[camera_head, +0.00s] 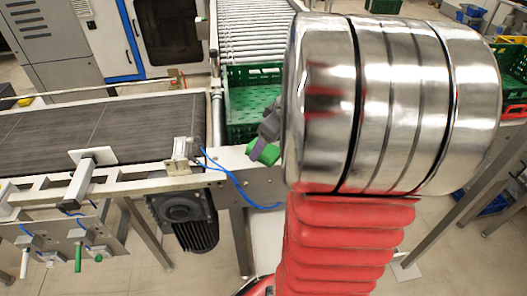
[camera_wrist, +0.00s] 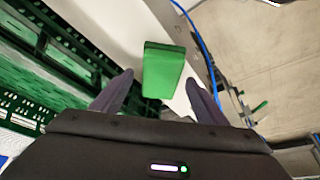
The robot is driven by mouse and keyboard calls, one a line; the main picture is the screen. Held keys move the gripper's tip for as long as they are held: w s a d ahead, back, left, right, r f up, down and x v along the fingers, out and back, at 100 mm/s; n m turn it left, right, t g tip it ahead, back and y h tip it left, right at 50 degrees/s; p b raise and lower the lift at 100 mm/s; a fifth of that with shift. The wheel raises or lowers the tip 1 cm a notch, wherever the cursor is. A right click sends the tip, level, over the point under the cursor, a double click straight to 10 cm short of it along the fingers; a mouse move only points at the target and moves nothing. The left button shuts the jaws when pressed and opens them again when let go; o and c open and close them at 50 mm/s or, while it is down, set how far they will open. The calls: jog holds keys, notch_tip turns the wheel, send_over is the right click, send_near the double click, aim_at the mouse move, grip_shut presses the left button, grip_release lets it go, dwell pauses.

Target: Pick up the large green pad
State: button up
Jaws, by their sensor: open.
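The large green pad (camera_wrist: 163,68) is a plain green block in the wrist view, on or just above a white frame surface. It also shows in the head view as a small green patch (camera_head: 267,154), partly hidden by my gripper. My gripper (camera_wrist: 159,78) is open, with one dark finger on each side of the pad's lower part in the picture. There is a visible gap on both sides, and I see no contact. I cannot tell how far the fingertips are above the pad. In the head view my arm hides much of my gripper.
A green crate (camera_head: 240,110) stands beside the white frame on the roller conveyor (camera_head: 255,35); its slatted wall is at left in the wrist view. A dark belt conveyor (camera_head: 110,130) lies left. A blue cable (camera_head: 235,185) runs close to the pad. A motor (camera_head: 187,220) hangs below the belt.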

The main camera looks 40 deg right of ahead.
aim_at(266, 148)
jog(key=shift+f, duration=0.25)
dwell(0.5)
jog(key=c, duration=1.1)
jog(key=shift+r, duration=0.1)
jog(key=shift+c, duration=0.2)
notch_tip(266, 148, up, 10)
jog(key=shift+r, duration=0.2)
jog(key=o, duration=0.6)
jog(key=c, duration=0.4)
